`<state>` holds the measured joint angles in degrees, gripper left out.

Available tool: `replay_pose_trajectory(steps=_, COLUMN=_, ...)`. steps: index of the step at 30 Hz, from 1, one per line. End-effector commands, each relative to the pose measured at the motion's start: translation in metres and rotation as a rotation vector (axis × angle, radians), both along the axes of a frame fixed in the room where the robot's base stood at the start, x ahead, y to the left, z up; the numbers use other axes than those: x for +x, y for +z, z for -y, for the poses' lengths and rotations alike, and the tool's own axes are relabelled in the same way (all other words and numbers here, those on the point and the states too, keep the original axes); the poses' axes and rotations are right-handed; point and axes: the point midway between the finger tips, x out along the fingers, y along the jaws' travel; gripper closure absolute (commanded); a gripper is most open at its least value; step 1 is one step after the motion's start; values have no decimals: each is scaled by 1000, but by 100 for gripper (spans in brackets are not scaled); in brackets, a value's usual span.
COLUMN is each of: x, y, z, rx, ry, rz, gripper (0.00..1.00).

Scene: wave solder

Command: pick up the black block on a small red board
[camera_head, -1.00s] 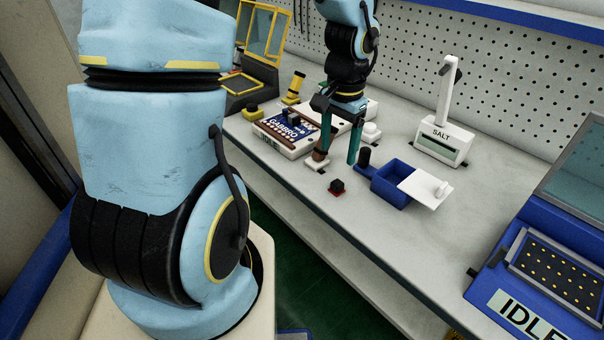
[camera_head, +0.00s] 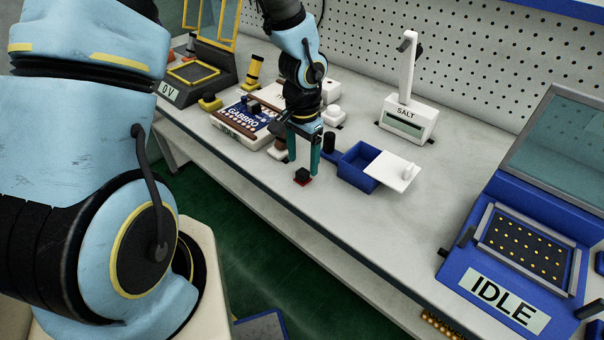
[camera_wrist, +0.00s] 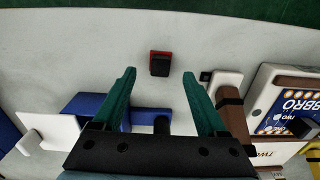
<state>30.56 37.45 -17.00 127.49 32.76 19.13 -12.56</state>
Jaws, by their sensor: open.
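The black block (camera_head: 302,174) sits on a small red board (camera_head: 303,182) near the front edge of the bench. In the wrist view the black block (camera_wrist: 160,66) and a sliver of the red board (camera_wrist: 153,52) lie beyond my fingertips, roughly centred between them. My gripper (camera_head: 302,172) points down with its green fingers close to the block. It also shows in the wrist view (camera_wrist: 158,75), with the two fingers spread apart and nothing between them.
A blue box (camera_head: 360,168) with a white lid stands right of the block, with a dark cylinder (camera_head: 329,142) beside it. The GABBRO box (camera_head: 236,125) is to the left. A white SALT unit (camera_head: 407,119) stands behind.

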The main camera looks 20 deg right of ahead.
Motion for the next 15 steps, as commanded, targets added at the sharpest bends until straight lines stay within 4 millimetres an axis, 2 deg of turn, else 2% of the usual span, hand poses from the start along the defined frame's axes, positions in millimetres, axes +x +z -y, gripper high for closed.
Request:
replay_pose_trajectory(steps=7, x=0, y=-31, z=-1, rx=2, ry=-1, rz=-1, gripper=25)
replay_pose_trajectory(steps=15, x=1, y=-36, z=-1, rx=0, ry=0, rz=1, gripper=25)
